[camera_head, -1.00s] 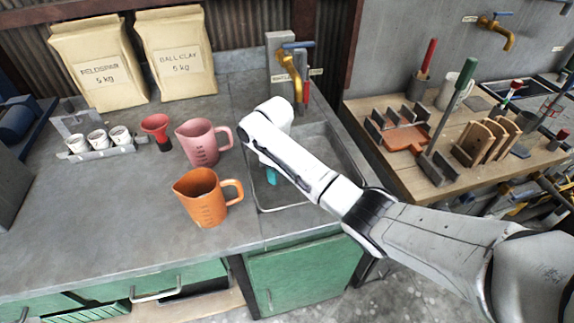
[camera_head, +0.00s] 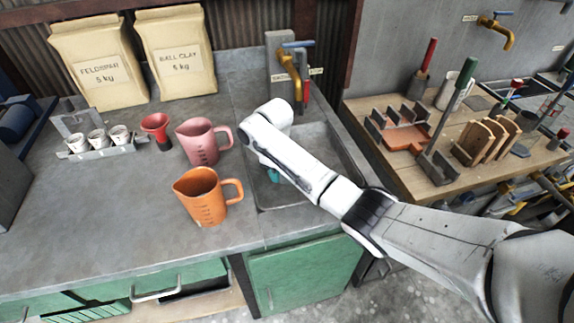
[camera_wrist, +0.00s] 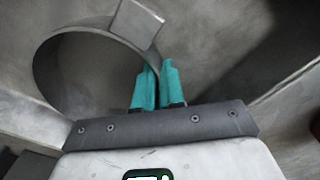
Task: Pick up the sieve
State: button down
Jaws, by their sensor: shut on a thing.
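The sieve (camera_wrist: 62,62) is a grey round ring with a wide dark inside, seen in the wrist view at the left of my gripper (camera_wrist: 155,72). My gripper's two teal fingers are close together on the ring's right-hand rim, one on each side of the wall. A flat grey tab (camera_wrist: 137,22) shows at the ring's upper edge. In the head view my gripper (camera_head: 273,175) is a small teal patch low in the sink, below my white wrist. The sieve is hidden there behind my arm.
The metal sink (camera_head: 335,150) surrounds my gripper, with a brass tap (camera_head: 290,70) behind. A pink jug (camera_head: 200,143) and an orange jug (camera_head: 203,195) stand close to its left. A wooden table (camera_head: 400,180) with tools is at right.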

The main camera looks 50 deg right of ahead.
jog(key=shift+r, duration=0.1)
jog(key=shift+r, duration=0.45)
notch_tip(320, 180, up, 2)
jog(key=shift+r, duration=0.15)
jog(key=s+a+r+p, duration=0.2)
jog(key=s+r+p, duration=0.7)
jog(key=s+p, duration=0.2)
jog(key=s, duration=0.2)
jog(key=shift+s+r, duration=0.35)
jog(key=shift+s, duration=0.05)
jog(key=shift+a, duration=0.1)
